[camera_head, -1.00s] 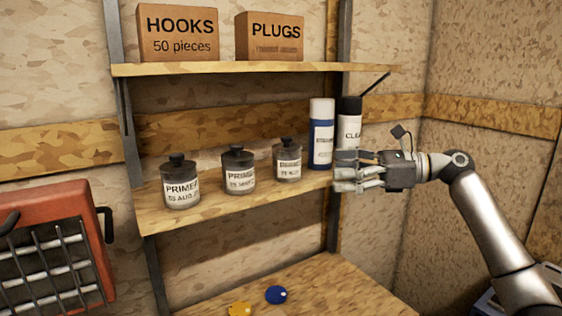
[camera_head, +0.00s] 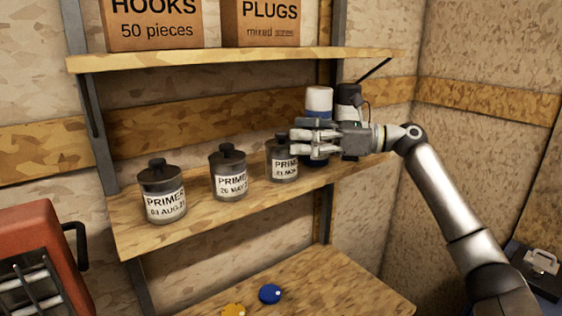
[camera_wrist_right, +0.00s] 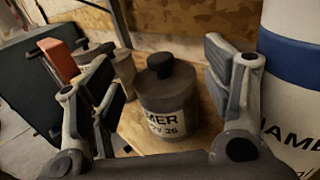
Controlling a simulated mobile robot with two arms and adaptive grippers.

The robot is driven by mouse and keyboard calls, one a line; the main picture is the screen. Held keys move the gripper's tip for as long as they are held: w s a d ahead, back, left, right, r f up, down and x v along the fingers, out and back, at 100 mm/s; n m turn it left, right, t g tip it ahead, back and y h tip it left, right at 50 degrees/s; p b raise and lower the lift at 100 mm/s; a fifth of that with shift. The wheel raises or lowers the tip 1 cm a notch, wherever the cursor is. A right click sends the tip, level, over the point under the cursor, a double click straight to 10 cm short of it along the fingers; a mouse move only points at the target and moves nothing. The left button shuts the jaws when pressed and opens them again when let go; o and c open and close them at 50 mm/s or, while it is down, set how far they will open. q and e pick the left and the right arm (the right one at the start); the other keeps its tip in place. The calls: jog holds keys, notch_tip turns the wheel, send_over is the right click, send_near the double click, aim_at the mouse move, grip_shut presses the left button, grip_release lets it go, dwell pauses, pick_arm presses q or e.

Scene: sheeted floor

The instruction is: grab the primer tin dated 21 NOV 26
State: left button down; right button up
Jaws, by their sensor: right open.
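The primer tin (camera_head: 281,169) reading 21 NOV is the rightmost of three grey, dark-lidded tins on the lower shelf. In the right wrist view the tin (camera_wrist_right: 166,98) stands upright, its label partly readable as "OV 26". My right gripper (camera_head: 298,133) is open, in front of the tin's right side in the head view. In the wrist view its fingers (camera_wrist_right: 165,75) show on either side of the tin, without visible contact. The other tins read 03 AUG (camera_head: 163,205) and 26 MAY (camera_head: 231,184). My left gripper is not in view.
A white-and-blue can (camera_head: 319,100) and a black-topped can (camera_head: 348,95) stand close right of the tin, partly hidden by my gripper. The upper shelf (camera_head: 230,58) holds HOOKS and PLUGS boxes. A blue disc (camera_head: 270,294) lies below.

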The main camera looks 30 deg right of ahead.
aim_at(282, 132)
jog(key=p+x, duration=0.2)
jog(key=x, duration=0.2)
jog(key=shift+p, duration=0.3)
jog(key=shift+w+a+f, duration=0.1)
jog(key=shift+w+a, duration=0.1)
jog(key=shift+a, duration=0.05)
jog(key=shift+f, duration=0.1)
jog(key=shift+d, duration=0.1)
jog(key=shift+c, duration=1)
jog(key=c, duration=0.5)
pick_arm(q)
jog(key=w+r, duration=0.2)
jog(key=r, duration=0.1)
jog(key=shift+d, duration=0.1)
pick_arm(e)
jog(key=c, duration=0.7)
